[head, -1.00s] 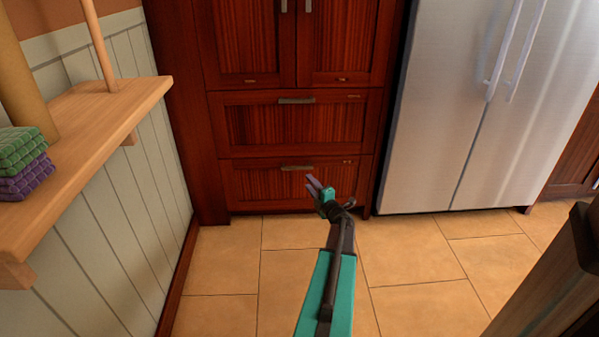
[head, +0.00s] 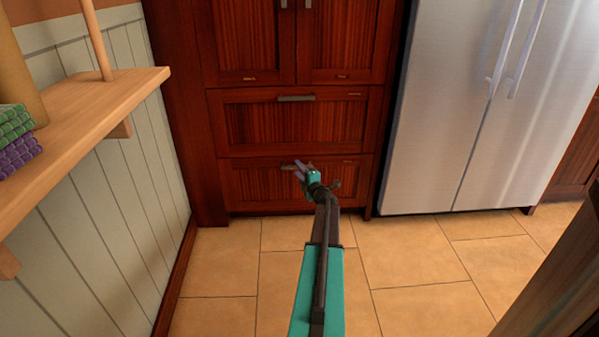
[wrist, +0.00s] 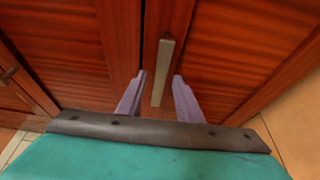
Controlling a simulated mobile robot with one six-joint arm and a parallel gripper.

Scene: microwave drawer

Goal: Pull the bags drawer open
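Two wooden drawers sit one above the other in the cabinet, both shut. The upper drawer (head: 290,125) has a metal bar handle (head: 296,98). The lower drawer (head: 262,188) has a similar handle (head: 287,167), partly hidden by my gripper (head: 299,168). Each has a small label at its upper right, too small to read, so I cannot tell which is the bags drawer. In the wrist view my gripper (wrist: 160,77) is open, with a bar handle (wrist: 162,72) running lengthwise between its fingers and a gap visible on each side.
Two cabinet doors (head: 342,40) are above the drawers. A steel fridge (head: 440,110) stands to the right. A wooden shelf (head: 100,98) with folded cloths (head: 15,140) juts from the left wall. The tiled floor (head: 415,255) before the drawers is clear.

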